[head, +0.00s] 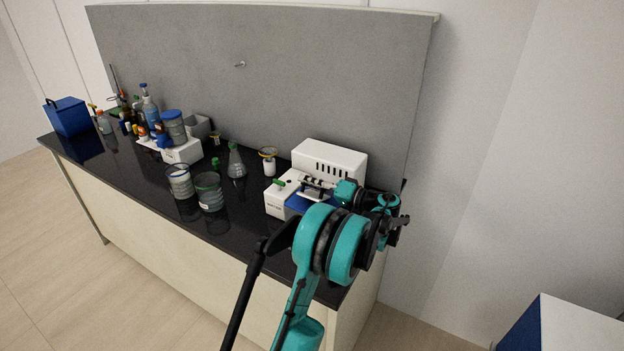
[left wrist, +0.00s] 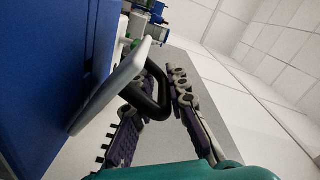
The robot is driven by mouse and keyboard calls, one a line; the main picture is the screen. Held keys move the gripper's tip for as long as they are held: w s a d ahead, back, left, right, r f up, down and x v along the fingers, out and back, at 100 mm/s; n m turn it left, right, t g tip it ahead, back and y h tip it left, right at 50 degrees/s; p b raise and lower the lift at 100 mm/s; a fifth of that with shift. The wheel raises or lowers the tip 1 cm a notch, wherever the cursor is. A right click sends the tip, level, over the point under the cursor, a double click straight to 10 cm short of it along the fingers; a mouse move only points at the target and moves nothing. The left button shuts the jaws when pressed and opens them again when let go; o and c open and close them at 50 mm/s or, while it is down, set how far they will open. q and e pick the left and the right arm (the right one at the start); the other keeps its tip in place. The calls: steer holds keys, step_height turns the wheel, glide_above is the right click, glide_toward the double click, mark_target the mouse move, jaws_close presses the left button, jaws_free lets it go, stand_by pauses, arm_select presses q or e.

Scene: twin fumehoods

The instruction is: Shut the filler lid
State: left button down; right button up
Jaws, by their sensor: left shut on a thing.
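The filler (head: 331,157) is a white machine with a dark slotted back and a blue part (head: 296,203), at the right end of the black bench. In the left wrist view its white lid (left wrist: 112,88) stands tilted beside a large blue surface (left wrist: 45,75). A black loop handle (left wrist: 152,98) sticks out from the lid. My left gripper (left wrist: 164,78) has its two fingers around this handle and is shut on it. In the head view my left gripper (head: 345,191) is at the filler's right front, and my arm hides part of the machine. My right gripper is not in view.
Two glass beakers (head: 209,192), a green-capped flask (head: 236,163) and a small yellow-rimmed vessel (head: 268,162) stand left of the filler. Several bottles crowd farther left, near a blue box (head: 68,116). A grey panel (head: 260,70) rises behind the bench.

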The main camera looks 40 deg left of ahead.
arm_select(q)
steer(key=shift+s+d+f+n, duration=0.1)
steer(key=shift+s+f+n, duration=0.1)
steer(key=shift+s+n, duration=0.3)
steer(key=shift+s+d+f+n, duration=0.1)
steer(key=shift+s+f+n, duration=0.15)
steer(key=shift+n, duration=0.35)
steer(key=c, duration=1.6)
jaws_free()
steer(key=shift+s+d+r, duration=0.15)
steer(key=shift+s+r, duration=0.05)
steer(key=shift+w, duration=0.1)
steer(key=shift+w+f, duration=0.1)
steer(key=shift+w+d, duration=0.1)
steer(key=shift+d, duration=0.25)
steer(key=v, duration=1.1)
steer(key=shift+d, duration=0.1)
